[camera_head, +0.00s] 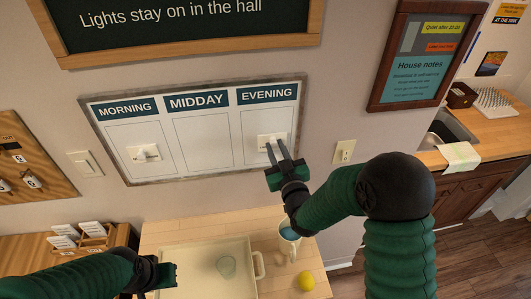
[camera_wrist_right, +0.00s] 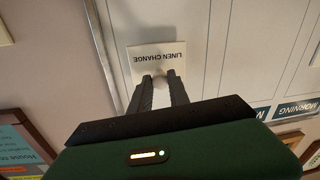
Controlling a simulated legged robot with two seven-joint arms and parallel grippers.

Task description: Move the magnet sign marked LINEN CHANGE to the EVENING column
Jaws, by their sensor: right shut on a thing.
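The whiteboard (camera_head: 201,140) on the wall has columns headed MORNING, MIDDAY and EVENING (camera_head: 267,92). The LINEN CHANGE magnet sign (camera_head: 264,140) is in the EVENING column, seemingly flat on the board. Its lettering shows upside down in the right wrist view (camera_wrist_right: 146,52). My right gripper (camera_head: 276,145) is shut on the sign's round knob (camera_wrist_right: 161,80), and its fingers hide part of the sign. A second white magnet sign (camera_head: 144,153) is in the MORNING column, too small to read. My left gripper (camera_head: 167,275) is low, over the tray's left side; its fingers are unclear.
A light switch (camera_head: 344,152) is right of the board. A framed House notes board (camera_head: 413,68) hangs further right. The MIDDAY column is empty.

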